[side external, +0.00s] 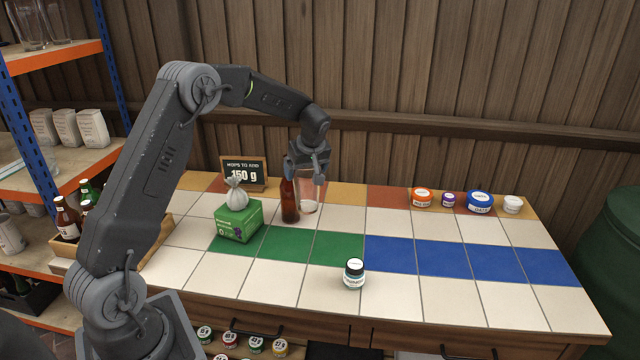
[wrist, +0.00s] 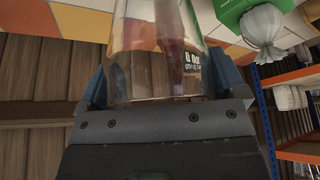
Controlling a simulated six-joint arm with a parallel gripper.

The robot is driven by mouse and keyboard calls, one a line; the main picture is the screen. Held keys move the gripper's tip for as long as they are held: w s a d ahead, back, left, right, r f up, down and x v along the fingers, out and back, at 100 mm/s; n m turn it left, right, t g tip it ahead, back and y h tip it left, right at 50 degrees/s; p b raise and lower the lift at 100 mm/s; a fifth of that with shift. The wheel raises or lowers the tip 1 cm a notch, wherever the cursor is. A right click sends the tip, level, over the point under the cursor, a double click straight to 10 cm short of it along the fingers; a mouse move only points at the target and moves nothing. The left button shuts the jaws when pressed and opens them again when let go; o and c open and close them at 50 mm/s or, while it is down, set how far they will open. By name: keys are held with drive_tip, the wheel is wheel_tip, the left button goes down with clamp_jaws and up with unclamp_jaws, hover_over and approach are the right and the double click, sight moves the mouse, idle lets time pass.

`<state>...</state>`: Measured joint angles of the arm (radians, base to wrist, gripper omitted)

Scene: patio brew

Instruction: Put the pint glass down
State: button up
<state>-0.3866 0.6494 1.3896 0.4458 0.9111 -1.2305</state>
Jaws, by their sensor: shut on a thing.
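The clear pint glass (side external: 312,194) is upright at the back of the tiled counter, just right of a brown bottle (side external: 290,201). My gripper (side external: 308,168) reaches down to it from above and is shut on its upper part. In the wrist view the glass (wrist: 155,45) fills the space between the two fingers of my gripper (wrist: 160,85), and the bottle shows through it. The glass looks empty. Its base is close to the tiles; I cannot tell whether it touches them.
A green box (side external: 238,222) with a tied pale bag (side external: 236,193) stands left of the bottle. A sign (side external: 245,172) reads 150 g. A small jar (side external: 354,272) stands in front. Several tubs (side external: 480,202) line the back right. The blue tiles (side external: 430,256) are clear.

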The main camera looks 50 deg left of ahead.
drive_tip(key=s, duration=2.1)
drive_tip(key=w+d+f, duration=0.7)
drive_tip(key=w+f, duration=0.2)
drive_tip(key=f, duration=0.1)
drive_tip(key=shift+d, duration=0.4)
drive_tip(key=shift+s+f, duration=0.1)
drive_tip(key=shift+f, duration=0.1)
drive_tip(key=o, duration=1.2)
drive_tip(key=shift+f, duration=0.1)
